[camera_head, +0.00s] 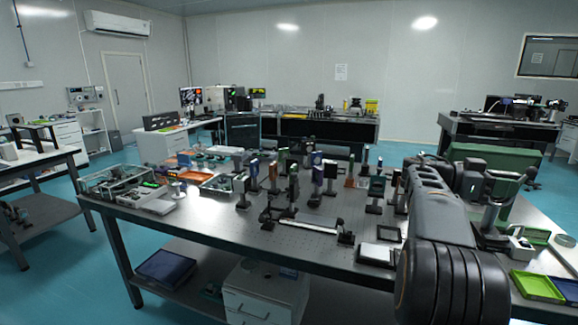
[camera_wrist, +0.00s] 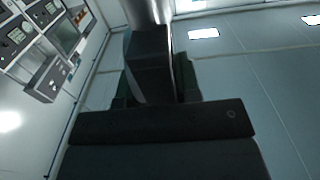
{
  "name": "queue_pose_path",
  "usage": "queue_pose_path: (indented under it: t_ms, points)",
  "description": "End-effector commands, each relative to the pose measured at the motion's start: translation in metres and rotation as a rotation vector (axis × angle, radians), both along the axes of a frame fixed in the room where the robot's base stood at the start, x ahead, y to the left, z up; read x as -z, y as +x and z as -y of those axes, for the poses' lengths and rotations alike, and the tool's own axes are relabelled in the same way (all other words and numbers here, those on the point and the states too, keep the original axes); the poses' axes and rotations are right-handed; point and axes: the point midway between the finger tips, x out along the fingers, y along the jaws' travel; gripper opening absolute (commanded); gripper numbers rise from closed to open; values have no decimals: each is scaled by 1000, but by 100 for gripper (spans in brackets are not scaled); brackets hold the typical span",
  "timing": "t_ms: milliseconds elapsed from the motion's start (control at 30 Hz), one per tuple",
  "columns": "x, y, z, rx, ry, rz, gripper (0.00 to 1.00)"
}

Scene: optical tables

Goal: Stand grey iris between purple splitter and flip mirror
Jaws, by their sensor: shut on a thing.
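In the wrist view my gripper (camera_wrist: 155,110) is a dark shape across the bottom, shut on a dark grey block with a silver post, which I take for the grey iris (camera_wrist: 149,60). The wrist view shows walls and ceiling behind it, with no optics. In the head view my arm reaches over the right part of the table, and the held part is hard to make out there. Several upright optics stand mid-table. A blue-purple one (camera_head: 317,159) may be the purple splitter. I cannot tell which mount is the flip mirror.
The optical table (camera_head: 225,228) is crowded in its middle. A long rail (camera_head: 308,224) lies near its front edge, with a white-topped square plate (camera_head: 376,252) to the right. Green (camera_head: 537,287) and blue trays lie at the far right. Electronics fill the left end.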

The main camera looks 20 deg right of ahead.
Motion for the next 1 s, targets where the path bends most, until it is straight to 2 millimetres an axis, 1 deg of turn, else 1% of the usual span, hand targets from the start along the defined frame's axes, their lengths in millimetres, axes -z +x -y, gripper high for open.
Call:
queue_pose_path:
  t_ms: [233, 567, 1000]
  points:
    - [-1, 0, 0, -1, -3, 0, 0]
    - [19, 10, -24, -73, -1, -1, 0]
    - [69, 34, -83, -250, -2, -1, 0]
